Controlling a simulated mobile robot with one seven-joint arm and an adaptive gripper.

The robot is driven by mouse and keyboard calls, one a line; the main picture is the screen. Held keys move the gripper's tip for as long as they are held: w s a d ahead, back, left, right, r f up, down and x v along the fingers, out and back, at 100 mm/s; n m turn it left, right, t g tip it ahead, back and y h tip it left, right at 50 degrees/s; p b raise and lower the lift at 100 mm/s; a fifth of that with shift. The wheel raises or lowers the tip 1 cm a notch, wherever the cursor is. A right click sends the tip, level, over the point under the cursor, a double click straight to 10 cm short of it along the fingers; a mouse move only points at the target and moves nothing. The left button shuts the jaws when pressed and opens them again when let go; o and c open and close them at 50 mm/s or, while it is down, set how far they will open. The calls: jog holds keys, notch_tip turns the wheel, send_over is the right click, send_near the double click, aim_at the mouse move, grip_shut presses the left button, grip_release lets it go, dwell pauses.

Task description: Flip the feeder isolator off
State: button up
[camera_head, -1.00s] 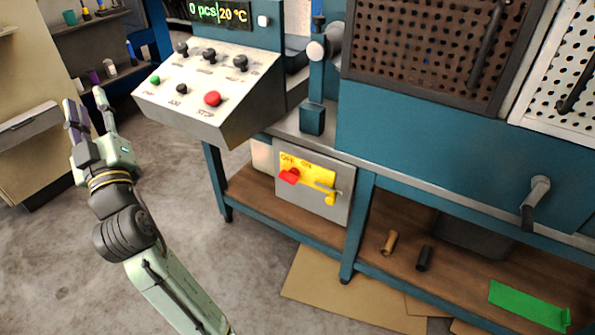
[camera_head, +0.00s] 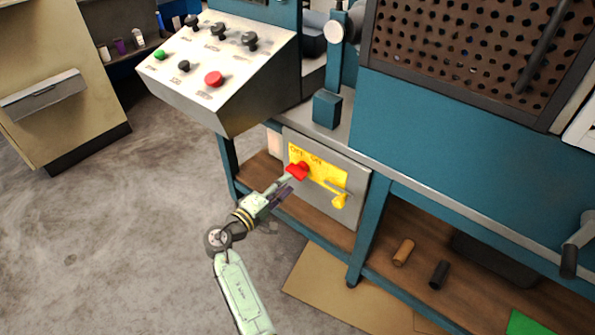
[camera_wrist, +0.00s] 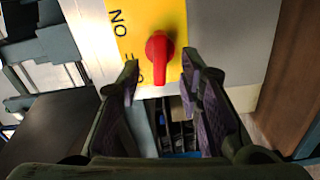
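In the wrist view, the red handle (camera_wrist: 159,47) points down the picture towards me. My gripper (camera_head: 288,182) is at the handle. It is open, with one finger on each side of the handle's lower end and gaps showing; I see no clear contact. The OFF lettering is partly hidden by the left finger in the wrist view.
Above left is a sloped control panel (camera_head: 222,80) with a red button and several knobs. A blue bench leg (camera_head: 366,235) stands to the right. Open floor (camera_head: 130,240) lies to the left.

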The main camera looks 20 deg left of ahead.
aim_at(297, 171)
jog(key=x, duration=0.6)
jog(key=shift+w+p, duration=0.15)
jog(key=shift+p, duration=0.25)
jog(key=shift+c, duration=0.2)
grip_shut()
